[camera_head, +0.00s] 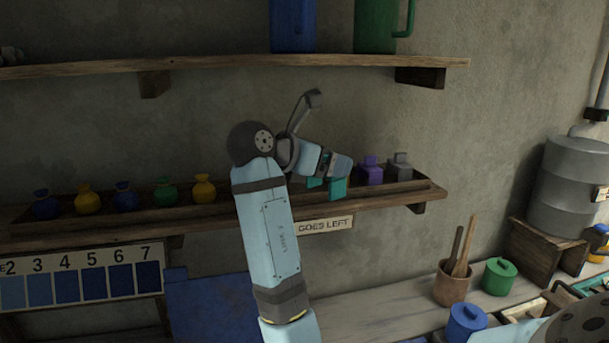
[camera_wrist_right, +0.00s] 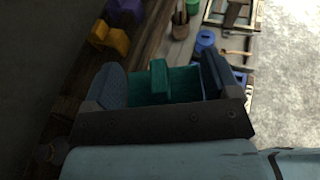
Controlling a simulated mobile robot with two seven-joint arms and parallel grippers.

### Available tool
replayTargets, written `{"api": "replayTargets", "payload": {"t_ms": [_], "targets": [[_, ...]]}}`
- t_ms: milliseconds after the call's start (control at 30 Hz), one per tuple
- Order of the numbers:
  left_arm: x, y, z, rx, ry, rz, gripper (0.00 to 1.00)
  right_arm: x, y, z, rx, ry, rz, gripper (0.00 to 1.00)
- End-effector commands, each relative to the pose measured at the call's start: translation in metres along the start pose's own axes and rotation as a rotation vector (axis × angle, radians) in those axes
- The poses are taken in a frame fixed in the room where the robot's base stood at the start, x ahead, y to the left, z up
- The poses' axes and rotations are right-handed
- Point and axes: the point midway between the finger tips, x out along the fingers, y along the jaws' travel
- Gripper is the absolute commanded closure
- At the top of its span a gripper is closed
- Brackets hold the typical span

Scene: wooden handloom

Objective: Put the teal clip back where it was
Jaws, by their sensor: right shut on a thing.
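The teal clip (camera_head: 338,189) is at the lower shelf with its lower part showing below my right gripper (camera_head: 336,172). In the right wrist view the teal clip (camera_wrist_right: 160,82) sits between the two fingers of my right gripper (camera_wrist_right: 163,76), which is shut on it. A purple clip (camera_head: 370,170) and a grey clip (camera_head: 400,167) stand on the lower shelf (camera_head: 432,192), just right of the gripper. I cannot tell whether the teal clip touches the shelf. My left gripper is not in view.
Several coloured pouches (camera_head: 87,199) line the shelf to the left. A "GOES LEFT" label (camera_head: 325,225) is on the shelf front. An upper shelf (camera_head: 220,63) holds a blue jug (camera_head: 293,25) and a green jug (camera_head: 376,25). A pot with wooden sticks (camera_head: 452,283) stands lower right.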

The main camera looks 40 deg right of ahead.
Motion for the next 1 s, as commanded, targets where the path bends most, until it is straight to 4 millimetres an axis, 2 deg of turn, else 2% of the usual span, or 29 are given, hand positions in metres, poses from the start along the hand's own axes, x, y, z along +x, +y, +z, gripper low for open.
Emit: {"api": "replayTargets", "payload": {"t_ms": [100,400,633,700,800,1000], "targets": [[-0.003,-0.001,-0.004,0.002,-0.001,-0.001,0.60,0.012,0.031,0.007,-0.004,-0.001,-0.002,0.45],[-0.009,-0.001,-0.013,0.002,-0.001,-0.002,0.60,0.040,0.105,0.018,-0.003,0.000,-0.001,0.45],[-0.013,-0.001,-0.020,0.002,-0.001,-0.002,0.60,0.058,0.152,0.024,-0.003,0.000,-0.001,0.45],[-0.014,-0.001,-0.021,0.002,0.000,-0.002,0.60,0.063,0.161,0.021,-0.005,0.000,-0.001,0.45],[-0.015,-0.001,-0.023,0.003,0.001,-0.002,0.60,0.069,0.159,0.004,-0.004,0.000,0.000,0.45],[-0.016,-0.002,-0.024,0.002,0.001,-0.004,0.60,0.073,0.158,-0.009,-0.001,0.000,0.000,0.45]]}}
